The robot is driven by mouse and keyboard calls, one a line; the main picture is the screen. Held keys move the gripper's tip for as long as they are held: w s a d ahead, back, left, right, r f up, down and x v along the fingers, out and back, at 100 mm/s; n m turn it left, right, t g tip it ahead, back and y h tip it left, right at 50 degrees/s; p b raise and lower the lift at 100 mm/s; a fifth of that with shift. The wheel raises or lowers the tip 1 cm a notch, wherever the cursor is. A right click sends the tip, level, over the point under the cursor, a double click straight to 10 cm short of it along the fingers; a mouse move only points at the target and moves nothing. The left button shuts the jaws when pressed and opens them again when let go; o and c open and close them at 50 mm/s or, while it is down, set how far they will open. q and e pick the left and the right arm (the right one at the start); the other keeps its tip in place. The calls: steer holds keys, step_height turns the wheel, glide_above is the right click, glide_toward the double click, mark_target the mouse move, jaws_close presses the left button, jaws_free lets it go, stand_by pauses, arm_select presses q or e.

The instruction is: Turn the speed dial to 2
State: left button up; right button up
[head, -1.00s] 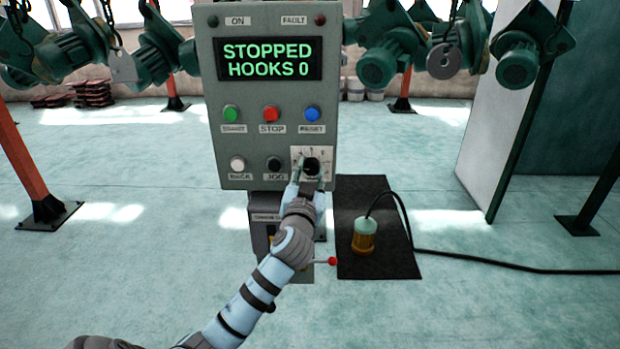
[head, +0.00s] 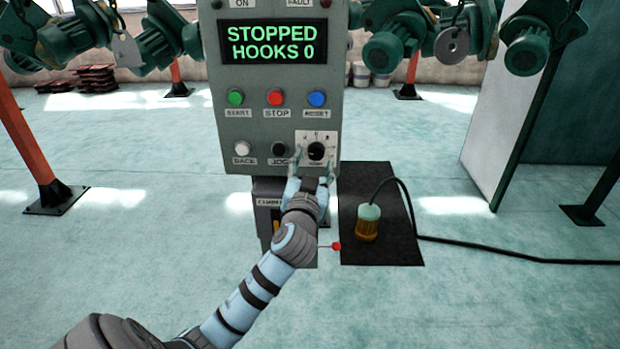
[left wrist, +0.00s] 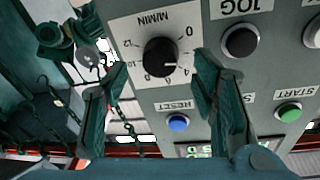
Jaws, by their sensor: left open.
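The speed dial is a black round knob (head: 316,151) on a white plate at the lower right of the grey control panel (head: 225,110). The knob also shows in the left wrist view (left wrist: 160,57), upside down, with a small white pointer mark toward the right side. Numbers ring it above a M/MIN label; some are too small to read surely. My left gripper (head: 315,168) is open just below and in front of the dial, fingers apart and empty. In the left wrist view its fingers (left wrist: 160,85) stand either side of the knob, apparently not touching it.
The display (head: 275,42) reads STOPPED, HOOKS 0. Green START (head: 235,97), red STOP (head: 275,97) and blue RESET (head: 317,98) buttons sit above; white (head: 242,147) and black JOG (head: 279,148) buttons sit left of the dial.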

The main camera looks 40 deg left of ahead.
arm_select(q)
steer(key=v, duration=0.9)
steer(key=shift+s, duration=0.15)
